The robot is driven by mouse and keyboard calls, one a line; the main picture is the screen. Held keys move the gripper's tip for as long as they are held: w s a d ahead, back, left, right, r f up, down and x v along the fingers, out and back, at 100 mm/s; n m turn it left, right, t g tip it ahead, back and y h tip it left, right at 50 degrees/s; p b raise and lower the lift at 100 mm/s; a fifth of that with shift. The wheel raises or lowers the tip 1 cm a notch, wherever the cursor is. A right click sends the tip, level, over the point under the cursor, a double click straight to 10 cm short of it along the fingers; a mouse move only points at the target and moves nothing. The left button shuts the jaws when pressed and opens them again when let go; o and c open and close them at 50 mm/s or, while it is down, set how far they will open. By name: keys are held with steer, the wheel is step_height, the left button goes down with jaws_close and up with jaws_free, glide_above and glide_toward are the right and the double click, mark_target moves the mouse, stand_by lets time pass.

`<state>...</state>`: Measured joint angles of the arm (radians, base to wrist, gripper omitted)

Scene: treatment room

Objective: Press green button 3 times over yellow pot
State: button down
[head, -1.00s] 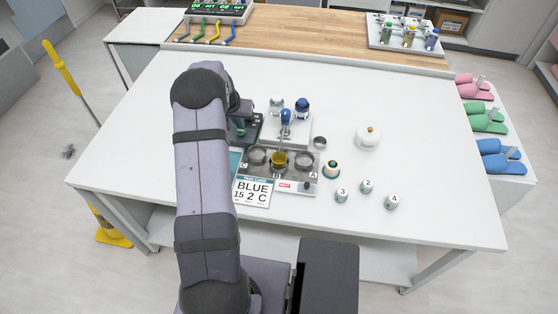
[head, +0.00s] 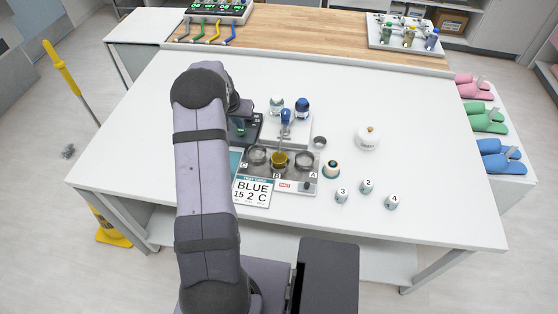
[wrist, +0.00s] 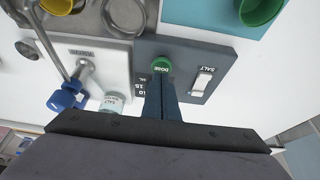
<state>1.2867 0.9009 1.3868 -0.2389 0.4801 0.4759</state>
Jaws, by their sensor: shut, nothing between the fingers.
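The green button (wrist: 161,64), marked DOSE, sits on a dark box (wrist: 205,52) that also has a white switch and a SALT label. My gripper (wrist: 162,82) is shut and empty in the wrist view. Its fingertips are right beside the button and overlap its lower edge; I cannot tell whether they touch it. The yellow pot (head: 280,160) stands in the middle place, B, of the metal tray in the head view. It also shows at the upper left of the wrist view (wrist: 57,4), apart from the button.
A blue-knobbed metal spout (head: 285,118) stands behind the yellow pot. Numbered jars (head: 368,186) and a white round pot (head: 367,138) stand to the right.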

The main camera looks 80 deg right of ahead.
steer(key=shift+f, duration=0.15)
steer(key=shift+f+b, duration=0.9)
steer(key=shift+f, duration=0.05)
steer(key=shift+r+p, duration=0.6)
steer(key=shift+r, duration=0.45)
steer(key=shift+f, duration=0.15)
